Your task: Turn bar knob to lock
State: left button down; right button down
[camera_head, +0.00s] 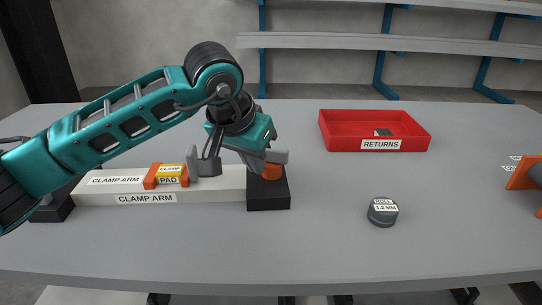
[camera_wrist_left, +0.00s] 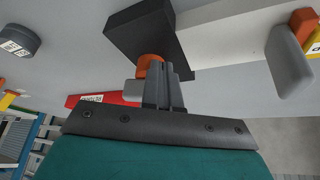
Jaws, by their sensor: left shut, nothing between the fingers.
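The bar knob has a light grey bar (camera_head: 278,156) on an orange round base (camera_head: 271,171), on the black block (camera_head: 268,193) at the right end of the white clamp arm (camera_head: 220,186). My left gripper (camera_head: 256,164) reaches down at the knob's left side, shut and empty. In the left wrist view, its dark fingers (camera_wrist_left: 163,82) stand close together beside the orange base (camera_wrist_left: 149,61) and partly cover the knob. The grey bar (camera_wrist_left: 132,90) shows to their left. I cannot tell whether the fingers touch the knob. My right gripper is out of view.
An orange and yellow clamp pad (camera_head: 167,176) sits on the clamp arm, with a grey upright piece (camera_head: 192,160) beside it. A red RETURNS tray (camera_head: 340,130), holding a small dark item, and a labelled dark roll (camera_head: 382,213) lie to the right. Table between them is clear.

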pick_arm(q)
jog(key=shift+w+a, duration=0.35)
jog(key=shift+w, duration=0.4)
dwell(0.5)
jog(key=shift+w, duration=0.5)
dwell(0.7)
jog(key=shift+w, duration=0.25)
dwell(0.5)
jog(key=shift+s+a, duration=0.2)
jog(key=shift+s, duration=0.35)
jog(key=shift+r, duration=0.1)
